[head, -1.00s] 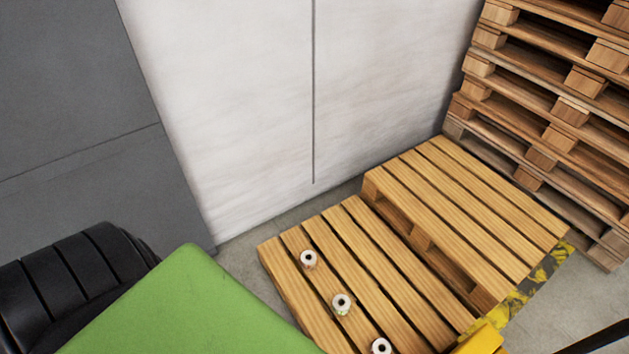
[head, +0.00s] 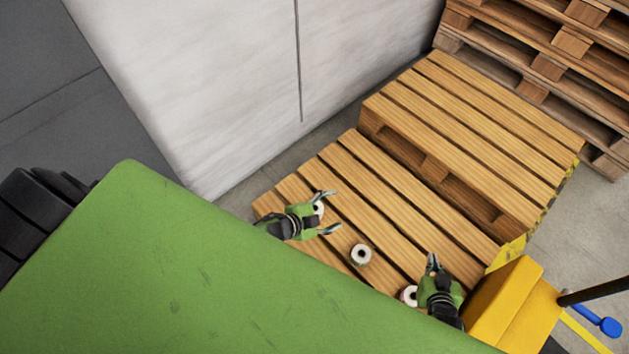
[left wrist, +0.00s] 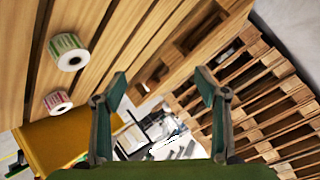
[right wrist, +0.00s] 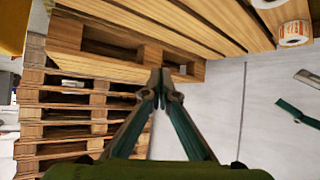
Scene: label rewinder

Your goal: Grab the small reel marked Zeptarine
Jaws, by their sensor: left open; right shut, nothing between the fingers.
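Three small white reels with dark centre holes stand in a row on the low wooden pallet (head: 345,180). The far reel (head: 318,208) shows between the fingers of my open, empty left gripper (head: 334,211). The middle reel (head: 361,254) stands clear. The near reel (head: 409,295) is partly hidden beside my right gripper (head: 432,262), shut and empty. The left wrist view shows a green-labelled reel (left wrist: 68,52) and a pink-labelled reel (left wrist: 57,102), neither between the fingers. An orange-labelled reel (right wrist: 293,32) shows in the right wrist view. I cannot read the names.
A higher pallet stack (head: 470,130) adjoins the low pallet, with a tall pallet stack (head: 555,65) behind. A white wall panel (head: 230,90) stands at the back left. A yellow block (head: 515,305) is near my right gripper. A green surface (head: 180,270) fills the foreground.

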